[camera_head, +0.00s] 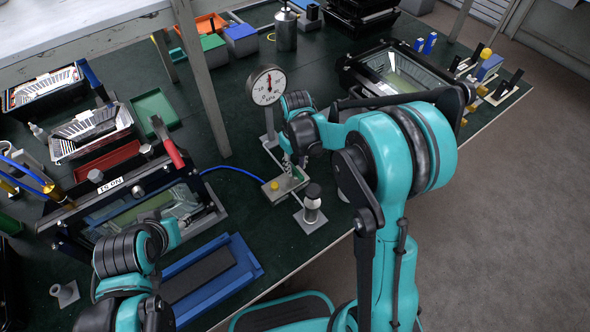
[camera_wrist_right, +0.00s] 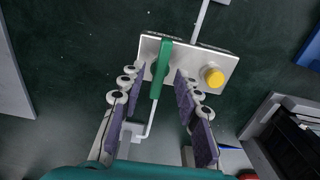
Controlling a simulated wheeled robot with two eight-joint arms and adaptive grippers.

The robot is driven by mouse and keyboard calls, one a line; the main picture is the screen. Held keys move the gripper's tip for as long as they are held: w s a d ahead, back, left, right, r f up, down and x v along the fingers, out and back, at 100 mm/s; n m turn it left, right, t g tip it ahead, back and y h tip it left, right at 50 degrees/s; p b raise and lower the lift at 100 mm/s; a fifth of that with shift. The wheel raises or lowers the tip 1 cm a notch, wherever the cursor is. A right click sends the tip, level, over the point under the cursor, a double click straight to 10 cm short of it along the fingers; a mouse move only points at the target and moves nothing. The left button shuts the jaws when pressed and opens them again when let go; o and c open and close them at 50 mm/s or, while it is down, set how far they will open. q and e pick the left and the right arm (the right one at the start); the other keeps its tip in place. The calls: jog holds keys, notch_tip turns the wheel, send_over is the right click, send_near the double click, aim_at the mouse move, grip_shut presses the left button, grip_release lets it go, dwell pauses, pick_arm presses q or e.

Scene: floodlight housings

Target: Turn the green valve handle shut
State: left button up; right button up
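The green valve handle (camera_wrist_right: 161,68) lies across a pale metal block (camera_wrist_right: 190,60) in the right wrist view, its free end pointing toward my wrist. My right gripper (camera_wrist_right: 160,80) is open, with one purple-padded finger on each side of the handle and visible gaps between. In the head view the block (camera_head: 287,186) sits on the dark green bench, below my right gripper (camera_head: 292,160), which is small and partly hidden by my own arm. My left arm is at the lower left of the head view; its fingers cannot be made out clearly.
A yellow knob (camera_wrist_right: 213,77) is on the block, right of the handle. A pressure gauge (camera_head: 267,86) stands behind the block. A blue hose (camera_head: 236,169) runs left. Floodlight housings (camera_head: 395,72) flank the area.

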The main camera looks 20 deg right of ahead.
jog(key=shift+f, duration=0.7)
grip_shut()
